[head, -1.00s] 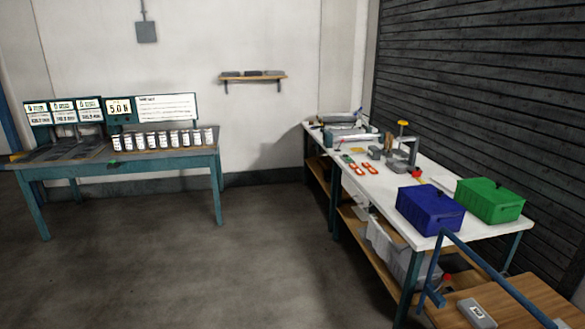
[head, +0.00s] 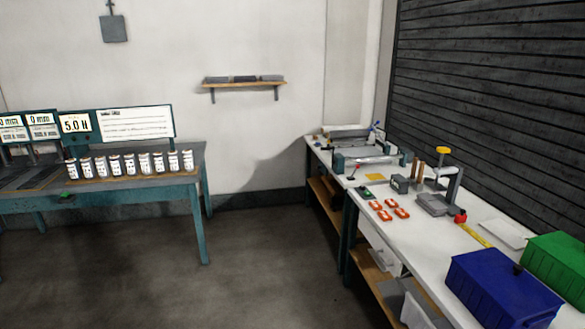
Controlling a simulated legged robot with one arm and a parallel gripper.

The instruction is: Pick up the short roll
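No short roll can be made out for certain at this distance. Several small white cylinders with dark marks (head: 130,163) stand upright in a row along the front of the teal table (head: 190,187) at left. Several low grey items (head: 245,79) lie side by side on the wooden wall shelf (head: 245,86); their exact shape is too small to tell. My gripper is not in view.
A white workbench (head: 425,245) runs along the right, with orange pieces (head: 383,215), a grey stand (head: 440,203), a blue box (head: 503,290) and a green box (head: 560,262). Display panels (head: 133,124) stand behind the cylinders. The dark floor (head: 255,255) between the tables is clear.

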